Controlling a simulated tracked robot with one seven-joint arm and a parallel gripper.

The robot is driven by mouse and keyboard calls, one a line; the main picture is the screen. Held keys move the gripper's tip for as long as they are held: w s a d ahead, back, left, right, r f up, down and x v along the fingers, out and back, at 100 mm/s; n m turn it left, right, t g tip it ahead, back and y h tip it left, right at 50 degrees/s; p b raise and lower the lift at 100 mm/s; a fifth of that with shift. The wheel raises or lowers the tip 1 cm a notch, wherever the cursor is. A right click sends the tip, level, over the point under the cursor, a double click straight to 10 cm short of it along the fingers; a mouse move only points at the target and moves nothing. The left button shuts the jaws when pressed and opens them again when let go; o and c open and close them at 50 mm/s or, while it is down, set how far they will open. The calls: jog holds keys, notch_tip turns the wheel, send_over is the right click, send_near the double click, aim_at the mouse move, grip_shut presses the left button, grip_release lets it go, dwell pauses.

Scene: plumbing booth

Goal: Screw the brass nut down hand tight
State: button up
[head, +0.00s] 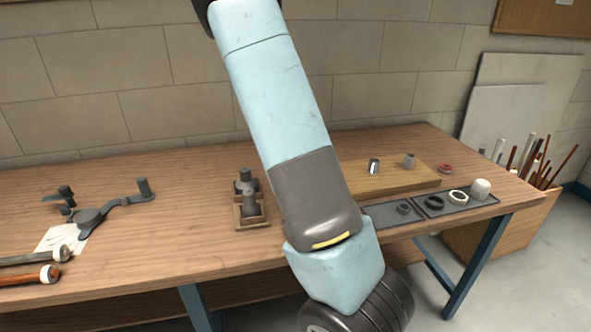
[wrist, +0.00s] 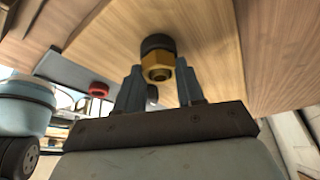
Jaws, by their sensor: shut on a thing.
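The brass nut (wrist: 152,60) shows in the wrist view at the fingertips of my gripper (wrist: 160,77). It has a dark round part (wrist: 157,43) at its far side and a dark stub showing through its middle. My gripper's two blue-grey fingers stand on either side of the nut, shut on it. How far the nut is threaded I cannot tell. In the head view my arm covers the middle of the bench, and the nut and my gripper are hidden.
On the bench (head: 150,215), a wooden board (head: 395,179) carries small metal fittings. A grey tray (head: 462,207) holds rings and a white cap (head: 481,188). A red ring (head: 445,168) lies behind it.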

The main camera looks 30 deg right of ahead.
jog(key=o, duration=1.7)
jog(key=shift+o, duration=0.2)
jog(key=shift+r, duration=2.55)
jog(key=shift+c, duration=0.5)
